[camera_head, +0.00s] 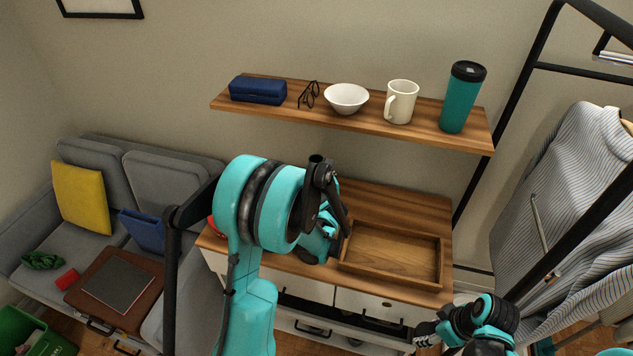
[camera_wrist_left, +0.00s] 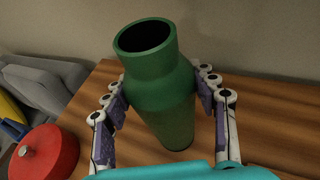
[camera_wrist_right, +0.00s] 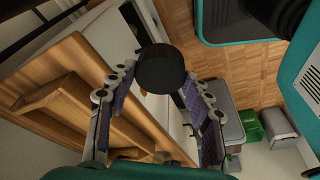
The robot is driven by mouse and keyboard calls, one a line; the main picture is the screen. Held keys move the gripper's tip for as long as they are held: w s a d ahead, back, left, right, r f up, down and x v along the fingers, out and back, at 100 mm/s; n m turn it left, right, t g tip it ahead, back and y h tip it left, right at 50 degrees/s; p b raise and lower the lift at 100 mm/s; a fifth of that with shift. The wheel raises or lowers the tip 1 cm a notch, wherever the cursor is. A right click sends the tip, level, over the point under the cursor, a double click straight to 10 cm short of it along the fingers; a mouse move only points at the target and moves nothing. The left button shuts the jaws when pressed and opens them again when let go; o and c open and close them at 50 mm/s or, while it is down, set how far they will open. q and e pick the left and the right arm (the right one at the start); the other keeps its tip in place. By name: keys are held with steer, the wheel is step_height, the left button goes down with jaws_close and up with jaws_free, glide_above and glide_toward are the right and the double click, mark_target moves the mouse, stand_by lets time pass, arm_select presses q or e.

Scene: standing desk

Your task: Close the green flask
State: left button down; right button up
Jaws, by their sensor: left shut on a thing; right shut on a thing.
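The green flask (camera_wrist_left: 160,75) stands upright on the wooden desk top, its mouth open and dark inside. My left gripper (camera_wrist_left: 162,88) is shut around its body, one finger on each side. My right gripper (camera_wrist_right: 160,75) is shut on a round black cap (camera_wrist_right: 161,68). In the head view the right gripper (camera_head: 425,334) is low at the right, in front of the drawers and apart from the flask; the cap is not clear there.
A wooden tray (camera_head: 392,279) lies right of the flask. A red round object with a grey knob (camera_wrist_left: 42,155) sits left of it. Above, a wall shelf (camera_head: 300,110) holds a blue case, glasses, bowl, mug and teal tumbler. A clothes rack stands at the right.

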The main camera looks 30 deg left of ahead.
mark_target(317, 167)
arm_select(q)
steer(key=shift+r, duration=0.15)
arm_select(e)
steer(key=shift+r, duration=0.1)
